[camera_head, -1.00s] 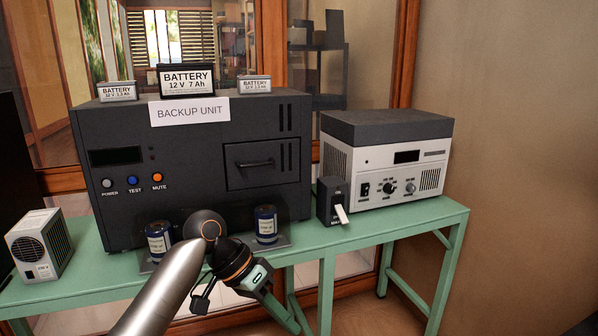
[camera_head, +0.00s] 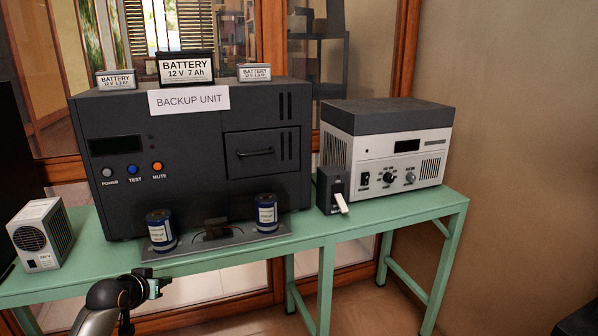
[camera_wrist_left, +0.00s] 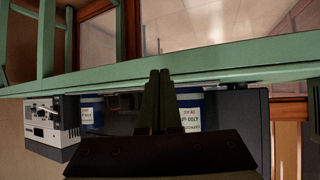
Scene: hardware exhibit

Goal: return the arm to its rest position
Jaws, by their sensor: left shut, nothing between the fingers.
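My left arm comes in from the bottom left in the head view. Its gripper (camera_head: 158,284) is low, in front of the green table's front edge, apart from everything on the table. In the left wrist view the two dark fingers (camera_wrist_left: 160,100) are together with nothing between them. That view is upside down; the fingers cover part of the table edge and the things behind it. My right gripper does not show.
The green table (camera_head: 230,262) carries a black backup unit (camera_head: 200,190), two blue cylinders (camera_head: 161,230) (camera_head: 266,213), a small switch box (camera_head: 330,190), a white-grey power unit (camera_head: 400,160) and a small white fan box (camera_head: 42,235). Floor in front is clear.

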